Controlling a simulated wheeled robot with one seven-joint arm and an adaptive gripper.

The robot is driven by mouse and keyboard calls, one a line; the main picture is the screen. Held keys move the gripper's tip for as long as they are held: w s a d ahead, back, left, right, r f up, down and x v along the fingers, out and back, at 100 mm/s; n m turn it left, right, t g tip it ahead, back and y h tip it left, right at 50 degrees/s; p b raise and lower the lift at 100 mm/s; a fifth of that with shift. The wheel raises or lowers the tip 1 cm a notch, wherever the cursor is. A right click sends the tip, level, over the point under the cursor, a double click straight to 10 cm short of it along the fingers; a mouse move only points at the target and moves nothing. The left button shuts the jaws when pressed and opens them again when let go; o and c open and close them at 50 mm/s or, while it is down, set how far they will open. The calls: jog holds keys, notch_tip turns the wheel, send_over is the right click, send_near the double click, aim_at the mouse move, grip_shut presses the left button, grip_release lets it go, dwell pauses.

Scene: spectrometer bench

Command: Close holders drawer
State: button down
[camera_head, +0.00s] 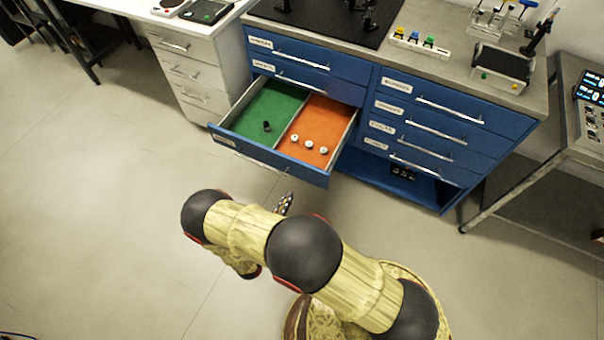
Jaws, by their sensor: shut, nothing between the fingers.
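A drawer (268,159) with a blue front and a long metal handle stands pulled out from the left column of the blue cabinet. Its label is too small to read. Its left compartment has a green floor with a small black piece (267,127) on it. Its right compartment has an orange floor with three small white round pieces (309,144). My gripper (287,202) is just in front of the drawer front, towards its right half, and appears apart from it. The gripper is shut and empty; my own arm hides much of it.
The blue cabinet's other drawers (430,130) are shut, with an open shelf at the lower right. Its grey worktop (420,65) carries a black mat and small instruments. A white drawer unit (188,75) stands at left, a metal cart (565,150) at right. The floor at left is clear.

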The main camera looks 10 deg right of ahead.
aim_at(306, 167)
jog(key=b+x, duration=0.2)
jog(key=x, duration=1)
jog(key=shift+d, duration=0.1)
